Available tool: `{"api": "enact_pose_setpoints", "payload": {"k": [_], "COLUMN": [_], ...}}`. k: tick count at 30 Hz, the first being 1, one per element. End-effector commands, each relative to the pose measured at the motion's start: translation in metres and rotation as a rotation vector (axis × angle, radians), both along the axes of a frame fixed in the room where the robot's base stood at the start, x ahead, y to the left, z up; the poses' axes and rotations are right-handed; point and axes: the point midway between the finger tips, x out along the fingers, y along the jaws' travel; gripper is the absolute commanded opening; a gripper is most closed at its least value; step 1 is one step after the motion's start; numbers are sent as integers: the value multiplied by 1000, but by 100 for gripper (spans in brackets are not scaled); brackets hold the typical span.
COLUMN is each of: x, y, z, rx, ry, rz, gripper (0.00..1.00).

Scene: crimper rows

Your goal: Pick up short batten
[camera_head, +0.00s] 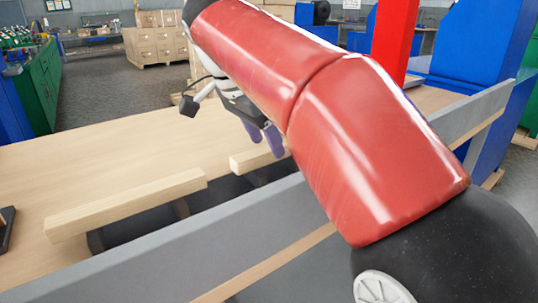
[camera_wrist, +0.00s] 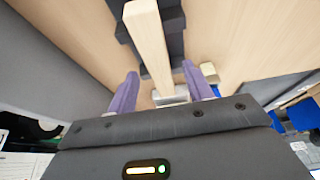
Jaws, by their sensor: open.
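A pale wooden batten (camera_head: 255,158) lies at the middle of the head view, its right part hidden behind my arm, so its full length cannot be told there. My gripper (camera_head: 263,140), with purple fingers, is at this batten. In the wrist view the batten (camera_wrist: 150,45) runs from the top edge down between the two open fingers of my gripper (camera_wrist: 160,68). Gaps show on both sides, and the jaws are not closed on it. A second pale batten (camera_head: 125,203) lies to the left in the head view, apart from my gripper.
Dark supports (camera_head: 180,208) stand under the battens on the wooden table (camera_head: 70,165). A grey rail (camera_head: 200,240) runs along the near side. A red post (camera_head: 394,40) and blue machine (camera_head: 482,50) stand to the right. The table's left part is mostly clear.

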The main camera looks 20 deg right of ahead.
Motion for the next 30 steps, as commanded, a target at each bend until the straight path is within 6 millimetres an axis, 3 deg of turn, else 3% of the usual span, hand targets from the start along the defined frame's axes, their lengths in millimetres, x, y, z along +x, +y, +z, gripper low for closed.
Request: {"api": "enact_pose_setpoints", "payload": {"k": [3, 11, 22, 30], "x": [1, 1, 1, 1], "y": [-5, -6, -6, -6], "z": [-11, -12, -12, -10], "rx": [0, 1, 0, 0], "ry": [0, -2, -1, -1], "rz": [-1, 0, -1, -1], "gripper": [51, 51, 2, 2]}}
